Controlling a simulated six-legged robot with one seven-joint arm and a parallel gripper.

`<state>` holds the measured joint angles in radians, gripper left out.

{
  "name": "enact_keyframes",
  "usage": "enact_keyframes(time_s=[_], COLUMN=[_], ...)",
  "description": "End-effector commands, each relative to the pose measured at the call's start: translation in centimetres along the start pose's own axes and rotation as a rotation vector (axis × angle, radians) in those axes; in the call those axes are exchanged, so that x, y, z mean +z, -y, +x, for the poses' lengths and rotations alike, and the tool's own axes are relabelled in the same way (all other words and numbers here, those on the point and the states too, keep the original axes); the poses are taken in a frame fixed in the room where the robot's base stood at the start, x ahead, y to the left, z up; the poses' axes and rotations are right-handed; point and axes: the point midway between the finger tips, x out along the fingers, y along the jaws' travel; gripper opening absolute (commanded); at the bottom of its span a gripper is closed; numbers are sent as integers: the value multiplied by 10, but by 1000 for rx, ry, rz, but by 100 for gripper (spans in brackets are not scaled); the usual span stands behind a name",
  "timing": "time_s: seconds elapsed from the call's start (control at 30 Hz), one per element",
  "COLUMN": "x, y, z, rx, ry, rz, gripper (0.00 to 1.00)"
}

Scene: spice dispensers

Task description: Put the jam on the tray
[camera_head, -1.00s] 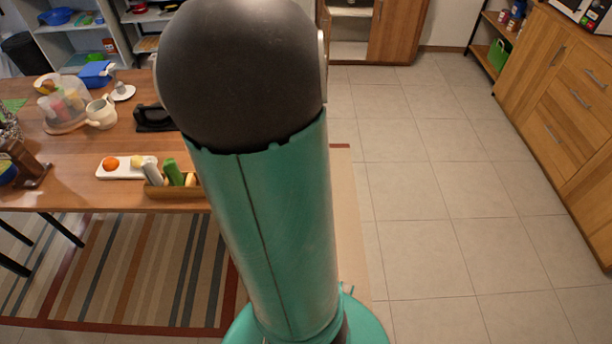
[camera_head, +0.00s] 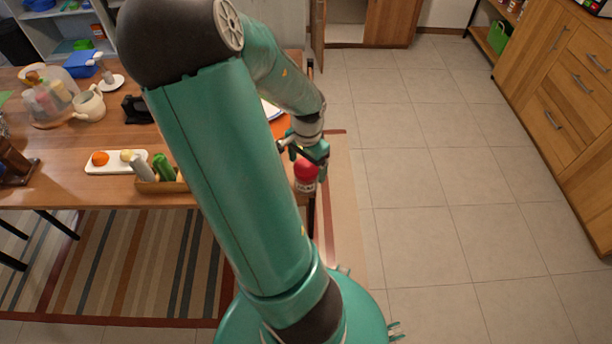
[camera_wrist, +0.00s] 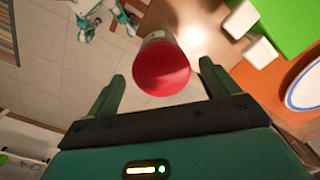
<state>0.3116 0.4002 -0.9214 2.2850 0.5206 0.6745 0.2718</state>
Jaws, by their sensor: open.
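A jar with a red lid (camera_head: 306,169), likely the jam, is at the right end of the wooden table, partly covered by my gripper (camera_head: 308,153). In the wrist view, its red lid (camera_wrist: 161,70) shows between and just beyond the fingertips of my gripper (camera_wrist: 161,77). The fingers are open and stand apart from the jar on both sides. A white tray (camera_head: 128,168) with an orange fruit and a yellow item on it lies on the table's left part. An orange flat surface (camera_wrist: 268,85) lies right of the jar; I cannot tell if it is a tray.
A wooden box (camera_head: 160,187) with bottles stands beside the white tray. A white jug (camera_head: 89,104) and a clear-covered container (camera_head: 48,97) stand farther left. A white oval plate with a blue rim (camera_wrist: 306,88) lies near the jar. The tiled floor (camera_head: 430,190) at right is clear.

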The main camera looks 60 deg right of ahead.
Motion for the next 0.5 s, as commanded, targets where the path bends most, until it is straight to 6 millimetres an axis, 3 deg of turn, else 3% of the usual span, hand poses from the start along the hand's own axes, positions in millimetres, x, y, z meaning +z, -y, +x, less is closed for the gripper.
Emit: enact_keyframes(time_s=[0.33, 0.5], x=[1, 0], y=[2, 3], z=[43, 54], rx=[4, 1], ry=[1, 0], rz=[2, -1], gripper=[87, 87])
